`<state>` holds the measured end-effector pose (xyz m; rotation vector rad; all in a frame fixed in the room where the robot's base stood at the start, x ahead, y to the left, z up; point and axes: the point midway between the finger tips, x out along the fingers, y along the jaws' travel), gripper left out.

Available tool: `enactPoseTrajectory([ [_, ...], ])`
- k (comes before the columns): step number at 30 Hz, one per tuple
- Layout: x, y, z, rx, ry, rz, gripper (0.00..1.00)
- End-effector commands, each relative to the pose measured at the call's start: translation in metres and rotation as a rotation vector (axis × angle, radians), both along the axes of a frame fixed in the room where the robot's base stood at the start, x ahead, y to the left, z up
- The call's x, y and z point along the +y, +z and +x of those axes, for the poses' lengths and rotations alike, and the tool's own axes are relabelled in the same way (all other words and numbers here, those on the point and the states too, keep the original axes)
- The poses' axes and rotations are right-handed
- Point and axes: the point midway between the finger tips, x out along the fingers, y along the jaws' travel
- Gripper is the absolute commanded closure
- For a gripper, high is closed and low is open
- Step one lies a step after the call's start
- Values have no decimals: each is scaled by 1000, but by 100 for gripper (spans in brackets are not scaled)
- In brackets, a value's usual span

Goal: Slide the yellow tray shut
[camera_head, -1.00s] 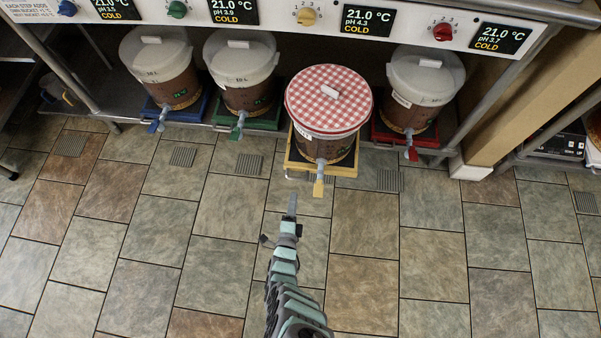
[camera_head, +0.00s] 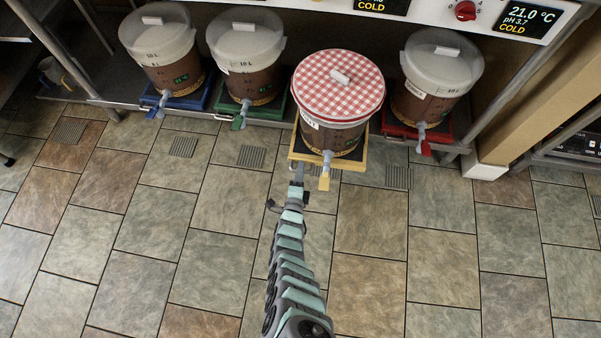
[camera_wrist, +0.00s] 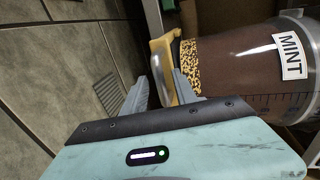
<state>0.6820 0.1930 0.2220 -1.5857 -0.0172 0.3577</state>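The yellow tray (camera_head: 349,163) sticks out farther toward me than the blue, green and red trays. It bears a brown bucket (camera_head: 342,138) with a red-checked lid (camera_head: 338,88) and a yellow-handled tap (camera_head: 325,181). My gripper (camera_head: 298,172) is at the tray's front edge, left of the tap. In the wrist view, my gripper (camera_wrist: 160,92) is open, its two fingers apart, with the yellow tray's edge (camera_wrist: 163,68) just ahead of them. The right finger overlaps the tray in the picture; I cannot tell whether it touches.
Blue (camera_head: 176,104), green (camera_head: 250,110) and red (camera_head: 417,131) trays sit farther back, each under a white-lidded bucket. Their taps stick out in front. A white block (camera_head: 486,171) stands by the post at right. The tiled floor (camera_head: 130,230) in front is clear.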

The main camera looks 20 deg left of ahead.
Motion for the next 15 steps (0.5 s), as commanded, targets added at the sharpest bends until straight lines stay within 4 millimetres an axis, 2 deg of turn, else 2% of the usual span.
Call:
enactPoseTrajectory([
  [4, 0, 0, 0, 0, 0, 0, 67],
  [15, 0, 0, 0, -1, 0, -1, 97],
])
